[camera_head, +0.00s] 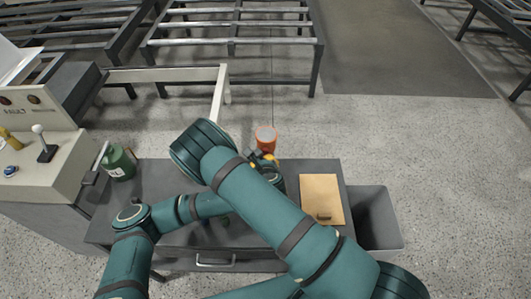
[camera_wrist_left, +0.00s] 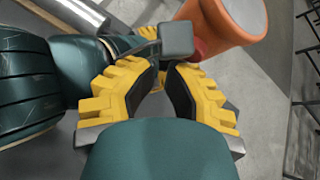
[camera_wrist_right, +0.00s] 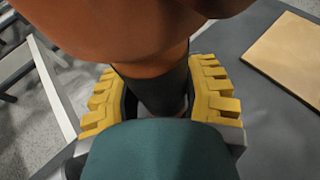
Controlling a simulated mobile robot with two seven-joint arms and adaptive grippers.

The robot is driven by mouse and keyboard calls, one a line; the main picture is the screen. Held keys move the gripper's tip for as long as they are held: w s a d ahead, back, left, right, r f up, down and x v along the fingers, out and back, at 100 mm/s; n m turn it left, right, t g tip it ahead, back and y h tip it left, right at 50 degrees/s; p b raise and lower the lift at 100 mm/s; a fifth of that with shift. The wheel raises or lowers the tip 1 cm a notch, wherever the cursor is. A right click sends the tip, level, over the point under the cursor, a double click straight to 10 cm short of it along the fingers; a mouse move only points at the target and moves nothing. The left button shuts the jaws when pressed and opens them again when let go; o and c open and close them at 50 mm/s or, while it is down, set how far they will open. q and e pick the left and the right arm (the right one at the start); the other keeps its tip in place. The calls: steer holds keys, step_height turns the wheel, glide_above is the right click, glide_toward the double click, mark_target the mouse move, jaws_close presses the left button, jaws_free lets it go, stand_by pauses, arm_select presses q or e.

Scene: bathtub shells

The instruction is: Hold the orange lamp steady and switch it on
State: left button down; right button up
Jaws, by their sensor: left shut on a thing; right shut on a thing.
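The orange lamp (camera_head: 266,133) is upright in the head view, its pale round face upward. Its orange head (camera_wrist_left: 230,18) fills the top right of the left wrist view, and its underside (camera_wrist_right: 120,30) looms large in the right wrist view. My right gripper (camera_wrist_right: 158,82) is shut on the dark stem under the head. My left gripper (camera_wrist_left: 168,68) is shut close below the lamp head, beside my other gripper. A grey block covers its fingertips, so the exact part it grips is hidden. The lamp's switch cannot be made out.
A dark bench (camera_head: 160,170) lies under my arms, with a tan board (camera_head: 321,200) on its right. A green can (camera_head: 119,161) stands on the left by a control console (camera_head: 50,165). A grey bin (camera_head: 376,217) stands right.

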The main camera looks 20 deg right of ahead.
arm_select(q)
steer(key=shift+w+a+r, duration=0.1)
steer(key=shift+w+r, duration=0.05)
steer(key=shift+w, duration=0.85)
steer(key=shift+s+a, duration=0.1)
stand_by(0.6)
steer(key=shift+s+a, duration=0.5)
steer(key=s, duration=0.1)
steer(key=s+a, duration=0.1)
steer(key=s, duration=0.3)
steer(key=shift+s+a+f, duration=0.2)
steer(key=shift+f, duration=0.05)
stand_by(1.7)
